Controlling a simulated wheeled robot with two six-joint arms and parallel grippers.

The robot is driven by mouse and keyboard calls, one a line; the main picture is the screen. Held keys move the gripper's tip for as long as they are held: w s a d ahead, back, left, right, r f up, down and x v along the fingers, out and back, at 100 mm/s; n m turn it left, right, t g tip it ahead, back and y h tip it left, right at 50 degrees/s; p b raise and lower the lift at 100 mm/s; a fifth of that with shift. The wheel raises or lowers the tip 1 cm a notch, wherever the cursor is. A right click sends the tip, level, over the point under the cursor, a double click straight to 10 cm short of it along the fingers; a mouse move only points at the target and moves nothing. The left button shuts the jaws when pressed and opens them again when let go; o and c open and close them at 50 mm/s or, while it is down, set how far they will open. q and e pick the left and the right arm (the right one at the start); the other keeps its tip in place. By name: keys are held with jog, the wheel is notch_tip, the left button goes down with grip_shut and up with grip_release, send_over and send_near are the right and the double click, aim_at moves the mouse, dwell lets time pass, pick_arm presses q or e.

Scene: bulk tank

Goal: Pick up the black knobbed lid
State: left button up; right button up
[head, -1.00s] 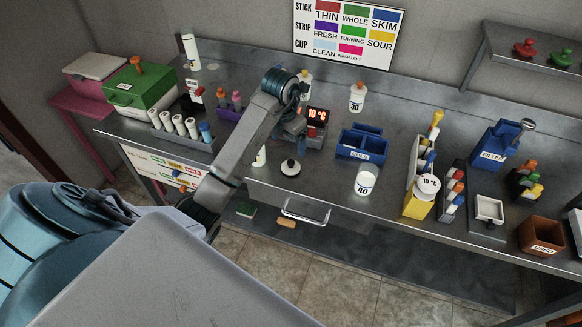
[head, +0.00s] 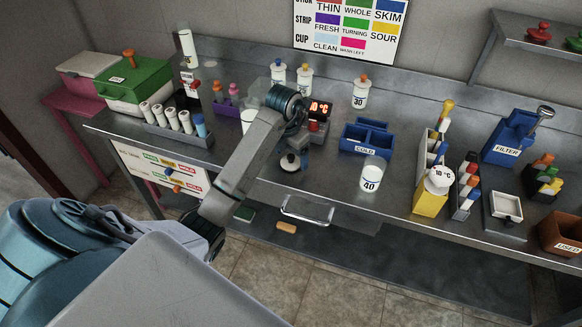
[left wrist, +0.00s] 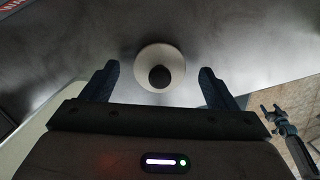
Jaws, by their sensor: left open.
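The black knobbed lid (head: 289,164) is a pale disc with a round black knob, lying near the front edge of the steel bench. My left gripper (head: 294,152) is over it and hides part of it. In the left wrist view the lid (left wrist: 160,57) shows whole, with its knob facing the camera. There my left gripper (left wrist: 158,76) is open and empty, one finger to each side of the lid, with gaps between. Dark, jointed hardware shows at the right edge of that view, perhaps my right gripper (left wrist: 280,118).
A red-lit display unit (head: 318,118) stands just behind the lid. A blue divided box (head: 366,142) and a white cup marked 40 (head: 371,176) stand to the right. A rack of tubes (head: 178,130) stands to the left. A drawer handle (head: 308,213) is below the front edge.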

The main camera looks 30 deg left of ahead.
pick_arm(q)
jog(key=shift+f, duration=0.45)
jog(key=c, duration=1)
jog(key=shift+c, duration=0.2)
pick_arm(e)
jog(key=shift+r, duration=0.4)
pick_arm(q)
jog(key=shift+r, duration=0.1)
pick_arm(e)
jog(key=shift+d+r, duration=0.1)
